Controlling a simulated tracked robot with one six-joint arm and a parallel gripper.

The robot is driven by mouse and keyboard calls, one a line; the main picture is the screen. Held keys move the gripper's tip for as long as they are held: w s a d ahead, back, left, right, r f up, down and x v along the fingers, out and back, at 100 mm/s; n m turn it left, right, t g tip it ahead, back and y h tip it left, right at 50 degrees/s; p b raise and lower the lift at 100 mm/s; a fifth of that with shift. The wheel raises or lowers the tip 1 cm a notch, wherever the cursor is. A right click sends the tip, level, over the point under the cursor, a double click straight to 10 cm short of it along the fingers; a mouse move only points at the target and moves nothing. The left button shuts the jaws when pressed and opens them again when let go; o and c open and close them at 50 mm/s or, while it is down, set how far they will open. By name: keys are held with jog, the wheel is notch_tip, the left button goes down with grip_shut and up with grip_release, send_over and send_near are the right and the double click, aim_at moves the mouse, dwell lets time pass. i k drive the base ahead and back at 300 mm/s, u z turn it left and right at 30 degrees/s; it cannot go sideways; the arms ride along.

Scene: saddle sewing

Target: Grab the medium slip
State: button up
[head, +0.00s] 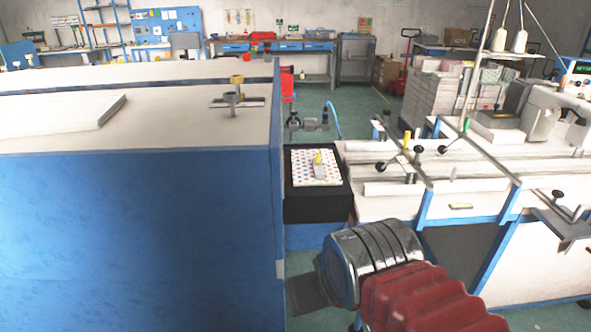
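No item is clearly marked as the medium slip, and I cannot tell which one it is. A white sheet with coloured dots (303,172) lies on a black box-like stand (302,205) in the middle of the head view. A small grey piece with a yellow top (319,165) stands on the sheet. My arm, with red bellows and a silver wrist, comes in from the lower right. The dark end of my gripper (309,296) shows below the stand, in front of it and apart from the sheet. Its fingers cannot be made out, and nothing is seen held.
A large blue cabinet (140,235) with a pale top fills the left; a white stack (58,115) lies on it. A white worktable with blue edges (460,205), rods and black knobs stands right. Green floor (340,105) is open behind the stand.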

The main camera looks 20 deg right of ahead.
aim_at(316, 164)
jog(key=u, duration=3.8)
jog(key=k, duration=2.1)
jog(key=z, duration=0.05)
